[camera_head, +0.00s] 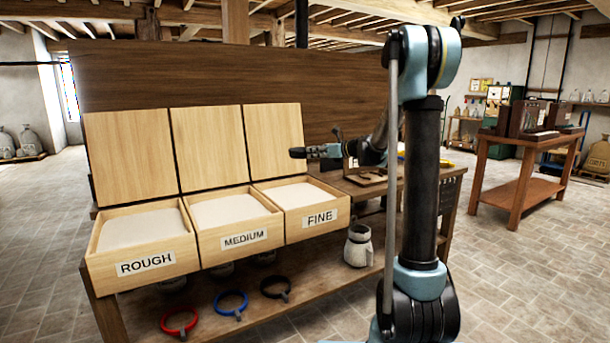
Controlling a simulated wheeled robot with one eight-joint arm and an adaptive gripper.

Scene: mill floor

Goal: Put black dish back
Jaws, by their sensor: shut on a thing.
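My gripper (308,152) reaches in from the right and points left, above the FINE box and in front of its raised lid. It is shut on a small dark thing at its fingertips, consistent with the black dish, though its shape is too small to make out. A black ring with a short handle (275,288) lies on the bench's lower shelf. A blue ring (230,303) and a red ring (180,322) lie to its left in a row.
Open wooden boxes of pale material stand on the bench: ROUGH (140,245), MEDIUM (237,220) and FINE (303,206). A pale jug (358,246) stands right of the rings. Another wooden table (525,142) stands at the right, with clear floor between.

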